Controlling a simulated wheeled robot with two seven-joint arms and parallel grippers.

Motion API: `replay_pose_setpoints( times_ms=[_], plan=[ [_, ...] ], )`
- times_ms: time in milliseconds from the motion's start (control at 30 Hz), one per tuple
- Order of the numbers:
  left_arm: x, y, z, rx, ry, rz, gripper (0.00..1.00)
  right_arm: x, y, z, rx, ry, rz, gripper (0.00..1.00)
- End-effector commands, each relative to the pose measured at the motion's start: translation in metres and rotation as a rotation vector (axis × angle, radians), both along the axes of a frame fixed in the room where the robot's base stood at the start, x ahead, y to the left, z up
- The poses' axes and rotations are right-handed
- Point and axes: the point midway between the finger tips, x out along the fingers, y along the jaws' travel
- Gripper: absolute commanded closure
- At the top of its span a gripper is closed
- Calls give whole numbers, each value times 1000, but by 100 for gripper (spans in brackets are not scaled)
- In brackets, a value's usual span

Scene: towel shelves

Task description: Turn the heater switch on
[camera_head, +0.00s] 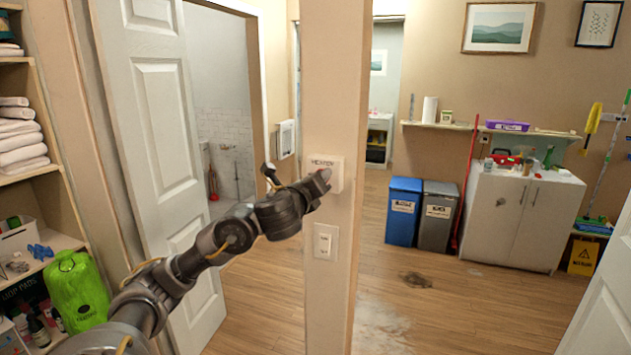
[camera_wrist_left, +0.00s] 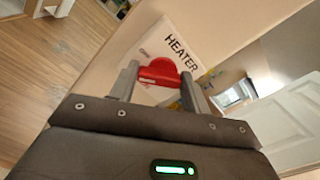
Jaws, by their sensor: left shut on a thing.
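The heater switch (camera_head: 328,172) is a pale plate on the wall post, with "HEATER" printed on it. In the left wrist view it shows as a white plate (camera_wrist_left: 168,44) with a red knob (camera_wrist_left: 161,72). My left gripper (camera_head: 322,179) is at the plate, and its two fingers (camera_wrist_left: 158,86) are on either side of the red knob, shut on it. In the head view the gripper hides the knob. My right gripper is in neither view.
A second switch plate (camera_head: 326,241) sits lower on the post (camera_head: 330,300). A white door (camera_head: 160,120) stands open at left, beside towel shelves (camera_head: 35,175). Blue (camera_head: 403,212) and grey (camera_head: 436,216) bins and a cabinet (camera_head: 520,220) stand at right.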

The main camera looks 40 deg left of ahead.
Motion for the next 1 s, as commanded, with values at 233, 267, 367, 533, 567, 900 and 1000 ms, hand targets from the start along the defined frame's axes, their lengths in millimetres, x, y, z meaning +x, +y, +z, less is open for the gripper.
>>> replay_pose_setpoints(
  times_ms=[233, 267, 367, 533, 567, 900, 1000],
  plan=[
    [0, 0, -2, -221, -75, 0, 76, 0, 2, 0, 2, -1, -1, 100],
    [0, 0, -3, -248, -84, 0, 76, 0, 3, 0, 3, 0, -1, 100],
    [0, 0, -3, -338, -116, 0, 76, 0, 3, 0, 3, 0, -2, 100],
    [0, -1, -4, -490, -169, 0, 76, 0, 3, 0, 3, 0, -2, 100],
    [0, -1, -4, -515, -178, 0, 76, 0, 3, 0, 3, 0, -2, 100],
    [1, -2, -5, -767, -265, 0, 76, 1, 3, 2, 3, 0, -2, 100],
    [1, -2, -5, -821, -285, 0, 76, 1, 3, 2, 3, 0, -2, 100]
  ],
)
